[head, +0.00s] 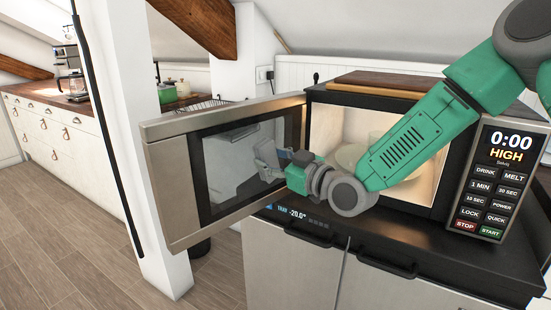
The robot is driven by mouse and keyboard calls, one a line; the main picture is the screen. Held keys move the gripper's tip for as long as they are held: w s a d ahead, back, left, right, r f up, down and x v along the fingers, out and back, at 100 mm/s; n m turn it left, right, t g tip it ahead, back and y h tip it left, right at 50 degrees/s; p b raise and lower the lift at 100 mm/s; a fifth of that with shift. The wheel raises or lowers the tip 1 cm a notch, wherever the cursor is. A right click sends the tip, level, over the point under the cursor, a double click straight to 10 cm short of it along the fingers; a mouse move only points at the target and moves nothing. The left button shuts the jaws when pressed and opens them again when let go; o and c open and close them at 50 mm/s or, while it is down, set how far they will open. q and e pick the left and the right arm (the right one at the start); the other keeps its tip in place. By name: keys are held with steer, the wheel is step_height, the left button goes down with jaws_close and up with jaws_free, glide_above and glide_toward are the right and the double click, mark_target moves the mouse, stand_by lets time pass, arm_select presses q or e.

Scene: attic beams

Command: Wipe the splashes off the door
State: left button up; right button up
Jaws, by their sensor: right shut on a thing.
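The microwave door (174,195) stands wide open to the left, its steel frame around a dark window (222,195) facing me. Pale grey shapes show in the window; I cannot tell splashes from reflections. My right arm reaches in from the upper right across the microwave's open front. My right gripper (266,158) is at the right half of the door window, its fingers pointing left. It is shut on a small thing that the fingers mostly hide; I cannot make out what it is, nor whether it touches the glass. My left gripper is out of view.
The microwave (318,125) has a lit cavity with a pale plate (350,156) inside, and a wooden board (383,82) on top. It stands on a dark counter (470,262) above steel doors with dark handles. A white post (130,110) rises just left of the door.

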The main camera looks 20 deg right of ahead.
mark_target(237, 163)
steer(key=shift+s+a, duration=0.45)
steer(key=shift+a, duration=0.6)
steer(key=shift+s+a, duration=0.45)
steer(key=shift+a, duration=0.65)
steer(key=shift+s+a, duration=0.45)
steer(key=shift+a, duration=0.6)
steer(key=v, duration=0.6)
steer(key=shift+d, duration=0.1)
steer(key=shift+v, duration=1.5)
